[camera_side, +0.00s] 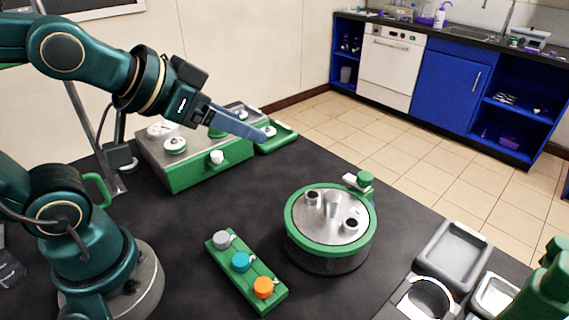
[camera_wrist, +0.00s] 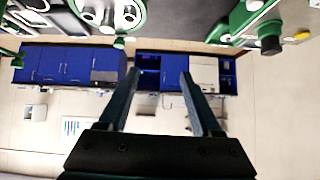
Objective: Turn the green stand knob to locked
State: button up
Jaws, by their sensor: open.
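A green knob (camera_side: 365,178) sits on a small pale bracket at the back right of the round green-rimmed vessel stand (camera_side: 290,222). Its marking, and so whether it is locked, is too small to read. In the wrist view a green knob (camera_wrist: 119,43) shows at the upper left, just below the vessel's rim; it appears to be the same one.
A green box (camera_side: 190,175) with several knobs stands at the back left. A green rack (camera_side: 275,296) with grey, blue and orange caps lies in front of the vessel. Grey trays (camera_side: 452,252) are at the right. Black table is clear between box and vessel.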

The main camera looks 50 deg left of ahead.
aim_at(362, 176)
jog(key=w+d+r+m+t+h, duration=0.15)
jog(key=w+d+t, duration=0.25)
jog(key=w, duration=0.7)
jog(key=d+f+h, duration=0.1)
jog(key=f, duration=0.3)
jog(key=d+f+m+h, duration=0.1)
jog(key=d+f, duration=0.1)
jog(key=f, duration=0.2)
jog(key=w+d+f+m+g+h, duration=0.1)
jog(key=f, duration=0.3)
jog(key=shift+d, duration=0.25)
jog(key=shift+x, duration=2.55)
grip_shut()
